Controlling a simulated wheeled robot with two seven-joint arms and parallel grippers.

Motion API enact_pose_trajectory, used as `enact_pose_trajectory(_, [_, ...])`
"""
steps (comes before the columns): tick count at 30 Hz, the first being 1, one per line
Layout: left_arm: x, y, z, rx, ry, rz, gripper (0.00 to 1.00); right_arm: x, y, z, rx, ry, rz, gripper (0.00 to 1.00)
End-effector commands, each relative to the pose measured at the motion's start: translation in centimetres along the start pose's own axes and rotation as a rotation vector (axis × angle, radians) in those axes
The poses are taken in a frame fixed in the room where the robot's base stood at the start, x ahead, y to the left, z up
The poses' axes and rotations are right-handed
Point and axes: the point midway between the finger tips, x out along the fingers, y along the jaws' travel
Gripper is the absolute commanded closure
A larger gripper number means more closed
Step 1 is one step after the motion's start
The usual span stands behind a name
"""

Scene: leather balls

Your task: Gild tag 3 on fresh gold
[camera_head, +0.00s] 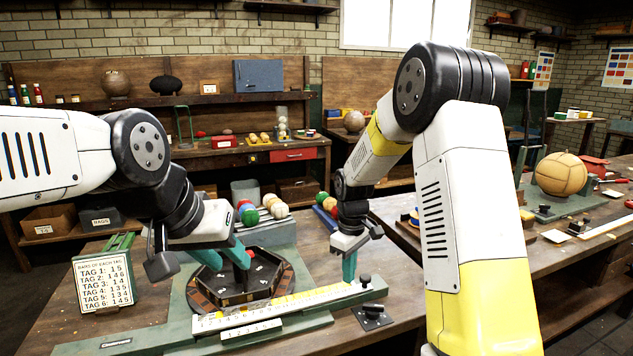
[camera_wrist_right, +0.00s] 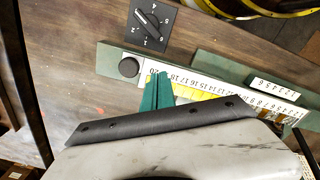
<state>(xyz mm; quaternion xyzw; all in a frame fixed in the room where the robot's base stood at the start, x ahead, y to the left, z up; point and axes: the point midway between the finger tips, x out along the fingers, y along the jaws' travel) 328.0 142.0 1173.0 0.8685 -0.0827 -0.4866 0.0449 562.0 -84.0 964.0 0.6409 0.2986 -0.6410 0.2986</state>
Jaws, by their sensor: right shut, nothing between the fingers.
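A card (camera_head: 103,284) headed "Bars of each tag" lists several tags with numbers; the tag 3 figures are hard to read. A dark many-sided turntable (camera_head: 238,288) sits in a green base, its rim carrying brown segments. My left gripper (camera_head: 224,262) is over it, teal fingers apart near a dark upright piece. A white numbered scale (camera_head: 275,307) with yellow-gold patches runs along the front; the gold also shows in the right wrist view (camera_wrist_right: 192,92). My right gripper (camera_head: 349,272) is shut and empty above the scale's right end; its fingers also show in the right wrist view (camera_wrist_right: 157,92).
A black knob (camera_wrist_right: 129,67) is at the scale's end. Coloured balls (camera_head: 262,208) stand behind the turntable. A large leather ball (camera_head: 561,174) sits on the right bench.

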Motion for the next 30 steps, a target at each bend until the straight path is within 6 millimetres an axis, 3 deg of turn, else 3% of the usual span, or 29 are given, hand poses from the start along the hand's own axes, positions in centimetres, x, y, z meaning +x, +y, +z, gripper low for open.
enact_pose_trajectory(5, [0.0, 0.0, 0.0, 0.0, 0.0, 0.0, 0.65, 0.3, 0.0, 0.0, 0.0, 0.0, 0.0, 1.0])
enact_pose_trajectory(17, [0.0, 0.0, 0.0, 0.0, 0.0, 0.0, 0.65, 3.4, 0.0, 0.0, 0.0, -0.001, -0.001, 1.0])
enact_pose_trajectory(27, [0.0, 0.0, 0.0, 0.0, 0.0, 0.0, 0.65, 3.4, 1.4, 0.8, 0.0, 0.0, 0.0, 1.0])
enact_pose_trajectory(30, [0.0, 0.0, 0.0, 0.0, 0.0, 0.0, 0.65, 2.4, 1.2, 0.6, -0.001, 0.002, 0.001, 1.0])
